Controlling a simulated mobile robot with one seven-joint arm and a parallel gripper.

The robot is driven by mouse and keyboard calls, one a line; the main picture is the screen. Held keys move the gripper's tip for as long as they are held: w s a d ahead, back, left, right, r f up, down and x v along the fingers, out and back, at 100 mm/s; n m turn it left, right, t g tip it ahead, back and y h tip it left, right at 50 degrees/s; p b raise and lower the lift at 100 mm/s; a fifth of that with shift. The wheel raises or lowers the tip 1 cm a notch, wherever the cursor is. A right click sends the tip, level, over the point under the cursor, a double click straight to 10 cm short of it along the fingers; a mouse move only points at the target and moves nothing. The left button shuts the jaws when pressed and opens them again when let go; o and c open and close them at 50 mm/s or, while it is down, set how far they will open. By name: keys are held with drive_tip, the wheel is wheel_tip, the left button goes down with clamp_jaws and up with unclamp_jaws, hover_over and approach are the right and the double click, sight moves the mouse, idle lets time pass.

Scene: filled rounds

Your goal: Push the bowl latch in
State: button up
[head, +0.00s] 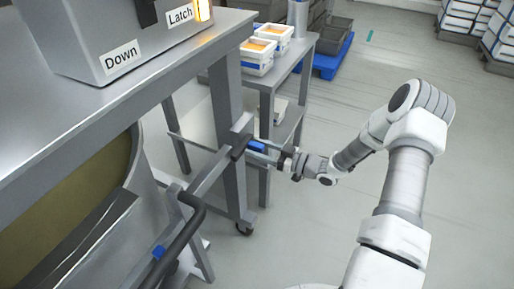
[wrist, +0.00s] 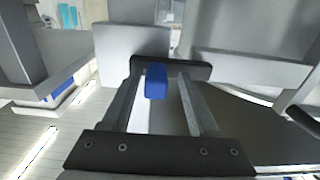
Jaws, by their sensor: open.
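The bowl latch shows as a blue block (head: 256,146) in front of a dark bar (head: 241,146) on the grey frame under the bench edge. In the wrist view the blue block (wrist: 156,82) stands out from the dark bar (wrist: 172,67). My gripper (head: 262,153) is open at the latch. In the wrist view its two fingers (wrist: 159,76) lie one on each side of the block, with a gap visible to the right finger. Whether the fingertips touch the bar is unclear. The large round bowl (head: 75,190) is at the lower left.
A control box (head: 110,50) labelled "Down" and "Latch" has a lit amber lamp (head: 203,10). A dark bent handle (head: 180,230) with another blue part (head: 158,252) is left of my gripper. A trolley with white tubs (head: 262,52) stands behind.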

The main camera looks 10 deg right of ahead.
drive_tip(key=p+v, duration=0.2)
drive_tip(key=v, duration=1.5)
drive_tip(key=shift+p, duration=0.4)
